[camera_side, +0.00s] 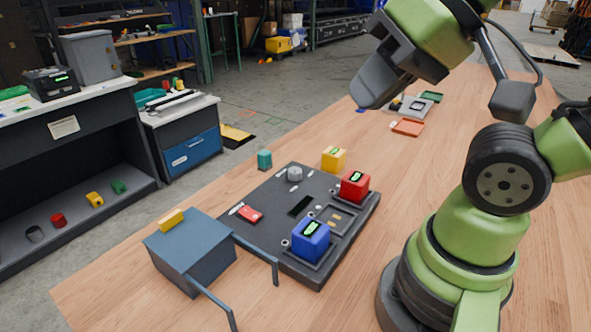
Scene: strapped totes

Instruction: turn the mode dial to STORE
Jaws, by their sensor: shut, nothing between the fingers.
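The mode dial (295,174) is a small round grey knob near the far left corner of the dark panel (272,215). Small white marks sit around it; their lettering and the pointer direction are too small to read. My gripper (372,98) is dark grey and held in the air above and to the right of the panel, pointing down and left. It is shut and empty, and clear of the dial. Nothing covers the dial in this view.
A red switch (249,213), a blue cube (310,240) and a red cube (354,187) are on the panel. A yellow cube (334,159) and a teal block (264,159) stand by its far edge. A blue-grey box (185,262) with bars is at the near left.

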